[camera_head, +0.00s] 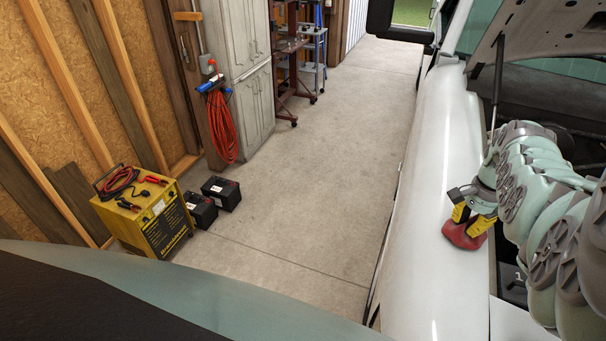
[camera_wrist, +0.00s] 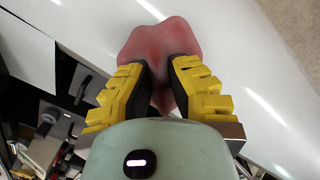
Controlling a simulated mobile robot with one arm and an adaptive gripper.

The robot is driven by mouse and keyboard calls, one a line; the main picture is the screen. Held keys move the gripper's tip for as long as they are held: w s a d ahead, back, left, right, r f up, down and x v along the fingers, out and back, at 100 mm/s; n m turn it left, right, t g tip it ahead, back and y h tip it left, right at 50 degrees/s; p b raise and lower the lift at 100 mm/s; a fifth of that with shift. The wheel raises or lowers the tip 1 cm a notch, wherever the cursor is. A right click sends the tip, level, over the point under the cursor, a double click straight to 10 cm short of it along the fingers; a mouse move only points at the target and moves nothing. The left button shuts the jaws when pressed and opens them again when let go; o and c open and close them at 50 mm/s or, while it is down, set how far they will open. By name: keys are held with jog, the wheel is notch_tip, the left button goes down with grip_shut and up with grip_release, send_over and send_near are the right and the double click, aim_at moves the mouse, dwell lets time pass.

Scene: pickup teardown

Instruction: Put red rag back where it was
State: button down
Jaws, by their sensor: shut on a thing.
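The red rag (camera_head: 465,234) is at the tips of my gripper (camera_head: 468,216), over the white fender of the pickup (camera_head: 430,200). In the wrist view the red rag (camera_wrist: 160,45) shows between and beyond the two black fingertips of my gripper (camera_wrist: 168,75), which are closed on it. The rag lies against or just above the white fender (camera_wrist: 240,60); I cannot tell whether it touches. The engine bay (camera_wrist: 50,110) shows to the left in the wrist view.
A yellow charger (camera_head: 150,215) with cables and two black batteries (camera_head: 212,200) stand on the floor at left. A red hose (camera_head: 222,125) hangs near a grey cabinet (camera_head: 245,80). The raised hood (camera_head: 540,30) is above my arm. The concrete floor (camera_head: 310,180) is clear.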

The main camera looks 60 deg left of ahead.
jog(key=shift+f+b, duration=0.3)
jog(key=shift+b, duration=0.05)
jog(key=c, duration=1.1)
grip_release()
jog(key=shift+r, duration=0.1)
jog(key=shift+o, duration=0.2)
jog(key=shift+r, duration=0.15)
